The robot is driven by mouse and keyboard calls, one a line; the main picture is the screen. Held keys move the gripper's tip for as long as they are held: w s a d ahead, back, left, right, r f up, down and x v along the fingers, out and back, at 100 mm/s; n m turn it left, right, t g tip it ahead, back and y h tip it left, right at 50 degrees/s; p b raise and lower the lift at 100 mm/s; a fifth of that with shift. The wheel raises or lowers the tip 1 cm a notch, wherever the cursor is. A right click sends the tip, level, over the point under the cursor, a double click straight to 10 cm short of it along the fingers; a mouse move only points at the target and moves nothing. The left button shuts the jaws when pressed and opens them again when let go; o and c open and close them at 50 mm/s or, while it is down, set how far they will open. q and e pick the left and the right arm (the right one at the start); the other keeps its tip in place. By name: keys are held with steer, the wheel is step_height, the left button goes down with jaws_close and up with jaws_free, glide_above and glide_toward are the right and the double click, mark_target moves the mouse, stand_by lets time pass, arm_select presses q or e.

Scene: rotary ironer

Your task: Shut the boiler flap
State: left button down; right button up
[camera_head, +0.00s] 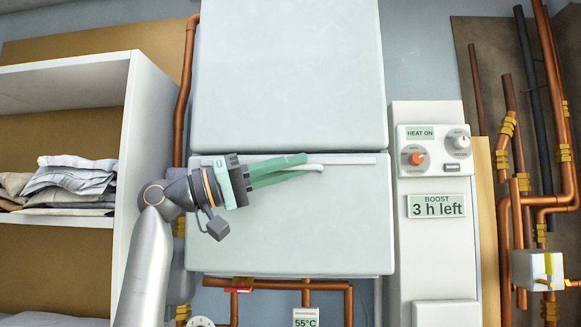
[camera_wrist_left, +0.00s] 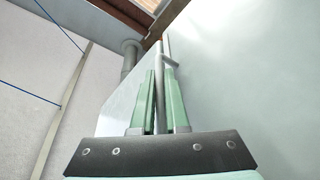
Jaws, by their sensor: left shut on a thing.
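The boiler is a pale cabinet with an upper panel (camera_head: 290,75) and a lower panel, which looks like the flap (camera_head: 300,235). A light handle bar (camera_head: 314,167) lies near the flap's top edge. My left gripper (camera_head: 294,168), with green fingers, is shut on this handle, and the bar's right end sticks out past the fingers. In the left wrist view the grey handle (camera_wrist_left: 159,85) runs between the two green fingers (camera_wrist_left: 159,90), close to a pale panel face. I cannot tell how far the flap stands from shut. My right gripper is out of view.
A control panel (camera_head: 435,150) reading HEAT ON, with a display of 3 h left (camera_head: 437,205), stands right of the flap. Copper pipes (camera_head: 565,200) run at the far right and below the flap. A white shelf (camera_head: 140,150) with folded cloths (camera_head: 70,182) stands at left.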

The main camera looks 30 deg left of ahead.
arm_select(q)
steer(key=c, duration=0.9)
jaws_free()
steer(key=shift+a+f, duration=0.1)
steer(key=shift+s+a+f, duration=0.15)
steer(key=shift+s+a, duration=0.05)
steer(key=shift+a, duration=0.05)
steer(key=b+v, duration=0.3)
steer(key=v, duration=0.8)
steer(key=shift+s+a+b, duration=0.2)
steer(key=shift+s+b, duration=0.05)
steer(key=shift+b, duration=0.1)
